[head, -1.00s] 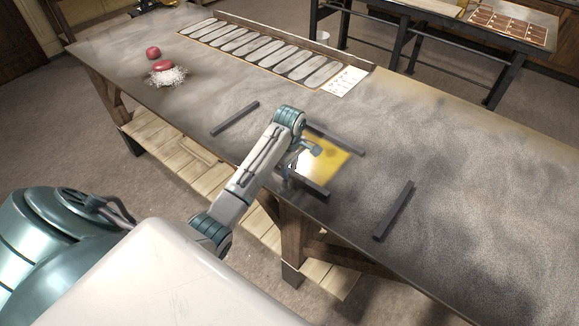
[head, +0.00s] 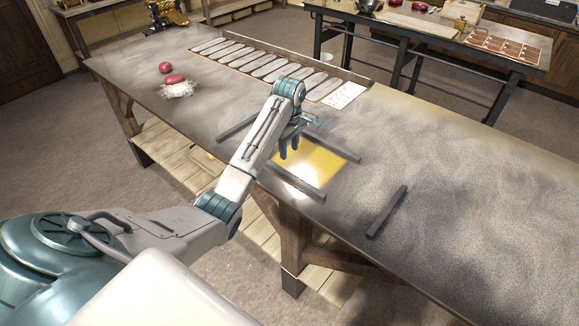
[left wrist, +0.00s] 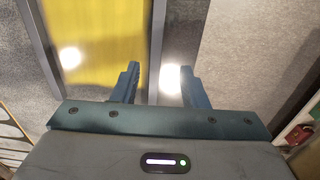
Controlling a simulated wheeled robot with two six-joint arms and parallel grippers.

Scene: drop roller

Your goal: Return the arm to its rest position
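My left arm reaches in from the lower left of the head view. Its gripper (head: 289,148) hangs above the workbench, over the left part of a yellow plate (head: 322,160). The yellow plate (left wrist: 97,40) lies at upper left there, between dark bars. My right gripper is not in view.
Dark bars lie on the workbench (head: 470,190), one of them at right (head: 387,212). A red ball (head: 165,67) and a red roller-like piece (head: 174,79) on white shreds are at far left.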

